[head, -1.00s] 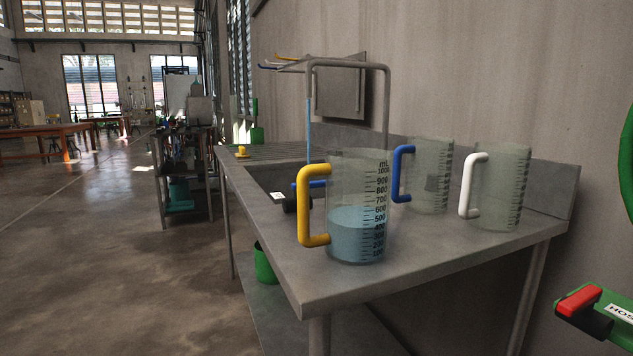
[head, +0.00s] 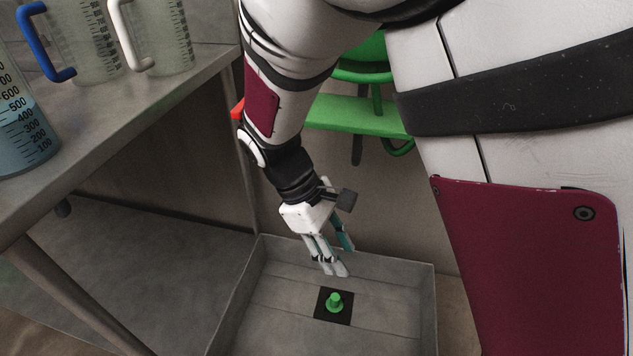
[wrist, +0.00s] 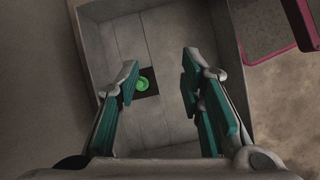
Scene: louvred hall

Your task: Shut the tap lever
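The knob also shows in the wrist view (wrist: 143,85), beside the left fingertip. A red part (head: 238,109) peeks out behind my arm, mostly hidden. The sink tap and its lever are outside the current views.
The grey basin (head: 428,305) has raised walls around my gripper. A steel bench (head: 150,100) stands at left, with jugs near its edge: one with water (head: 22,130), one blue-handled (head: 85,50), one white-handled (head: 160,40). A green fixture (head: 355,116) is behind my arm.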

